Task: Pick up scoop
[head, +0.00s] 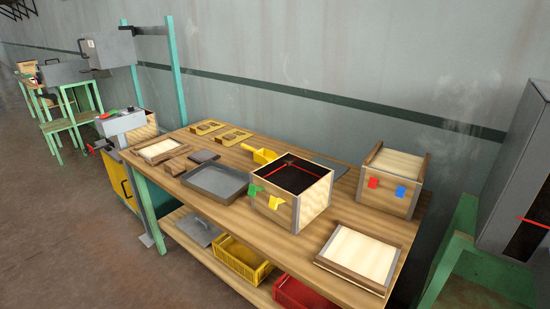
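A yellow scoop (264,156) lies on the wooden workbench (232,207). It is behind and left of an open wooden box (313,203) with dark contents, whose near parts stand close to it. The scoop's handle points to the left, toward the back of the bench. Neither of my grippers shows in the head view.
A grey tray (214,183) lies left of the box. A second wooden box (393,180) with red and blue tags stands at the right. A framed panel (358,255) lies at the front right. A yellow crate (241,261) and red crate (297,293) are below.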

